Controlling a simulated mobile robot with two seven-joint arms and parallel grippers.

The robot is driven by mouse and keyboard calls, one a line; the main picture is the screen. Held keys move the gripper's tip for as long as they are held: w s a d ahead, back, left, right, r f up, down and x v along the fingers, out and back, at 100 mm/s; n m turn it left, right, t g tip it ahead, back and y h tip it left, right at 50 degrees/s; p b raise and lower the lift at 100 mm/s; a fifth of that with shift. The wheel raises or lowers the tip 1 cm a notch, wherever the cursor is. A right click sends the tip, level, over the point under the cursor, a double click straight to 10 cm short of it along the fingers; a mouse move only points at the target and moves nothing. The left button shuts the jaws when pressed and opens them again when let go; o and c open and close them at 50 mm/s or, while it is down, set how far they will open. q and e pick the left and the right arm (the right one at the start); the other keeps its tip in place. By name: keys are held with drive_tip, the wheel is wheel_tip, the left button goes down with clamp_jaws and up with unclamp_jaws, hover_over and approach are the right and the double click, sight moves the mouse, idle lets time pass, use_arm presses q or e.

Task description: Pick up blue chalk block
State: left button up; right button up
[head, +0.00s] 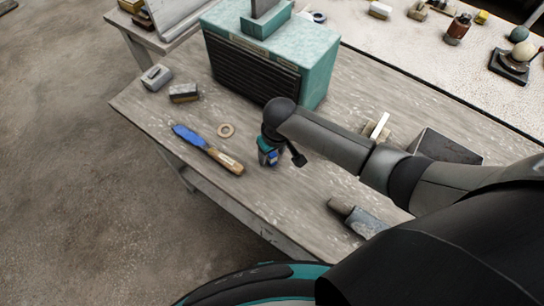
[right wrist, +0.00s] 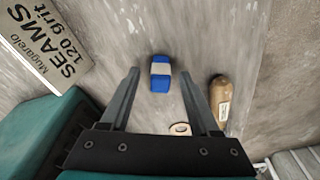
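The blue chalk block (right wrist: 160,73), with a pale paper band round its middle, lies on the worn table top. In the right wrist view it shows between the fingertips of my right gripper (right wrist: 159,74). The gripper is open, with a clear gap on each side of the block, and I cannot tell how far above it the fingertips are. In the head view my right gripper (head: 270,162) points down at the table, and a bit of blue (head: 273,157) shows at it, partly hidden. My left gripper is not in view.
A blue-bladed tool (head: 190,135) with a wooden handle and a tan ring (head: 226,130) lie left of the gripper. A teal cabinet (head: 313,52) stands behind. Grey and dark blocks (head: 184,92) lie far left. A printed "SEAMS 120 grit" piece (right wrist: 47,42) lies near the block.

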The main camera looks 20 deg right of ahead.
sight(272, 154)
clamp_jaws()
idle(0.3)
idle(0.4)
wheel_tip(272, 154, up, 20)
drive_tip(key=p, duration=0.3)
